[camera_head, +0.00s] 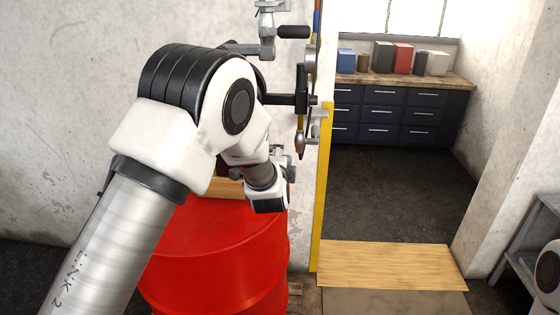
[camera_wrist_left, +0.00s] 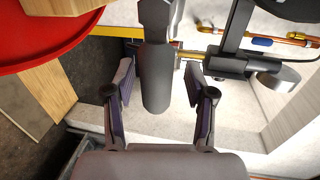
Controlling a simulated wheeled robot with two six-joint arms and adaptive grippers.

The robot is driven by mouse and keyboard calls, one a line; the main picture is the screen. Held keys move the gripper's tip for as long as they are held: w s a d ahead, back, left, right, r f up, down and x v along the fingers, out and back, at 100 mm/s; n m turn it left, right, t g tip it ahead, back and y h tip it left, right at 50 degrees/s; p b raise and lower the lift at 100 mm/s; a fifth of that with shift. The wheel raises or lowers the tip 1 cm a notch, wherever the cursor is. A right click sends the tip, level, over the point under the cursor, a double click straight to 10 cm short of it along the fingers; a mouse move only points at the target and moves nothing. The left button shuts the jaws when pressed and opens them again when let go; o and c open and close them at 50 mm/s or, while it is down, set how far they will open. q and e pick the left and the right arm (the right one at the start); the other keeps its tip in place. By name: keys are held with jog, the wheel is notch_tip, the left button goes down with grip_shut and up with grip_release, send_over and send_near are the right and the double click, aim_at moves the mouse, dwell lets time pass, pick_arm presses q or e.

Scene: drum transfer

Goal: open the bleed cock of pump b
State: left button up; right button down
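My left gripper (camera_wrist_left: 160,80) is open in the left wrist view. A dark grey, rounded bar (camera_wrist_left: 155,75) shows between its two fingers, with a gap on both sides; I cannot tell its depth or whether it belongs to a pump. Metal fittings with a black handle (camera_head: 293,32) are at the wall, with another black handle (camera_head: 280,99) below. No label shows, so I cannot tell which is pump b or its bleed cock. My right gripper is not in view.
A yellow edge (camera_head: 324,190) borders the doorway. Beyond it are open floor, a wooden board (camera_head: 390,265) and dark drawers (camera_head: 400,115).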

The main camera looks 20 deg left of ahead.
pick_arm(q)
jog(key=shift+w+a+f, duration=0.1)
jog(key=shift+a+f, duration=0.1)
jog(key=shift+f, duration=0.05)
jog(key=v, duration=0.7)
jog(key=shift+s, duration=0.25)
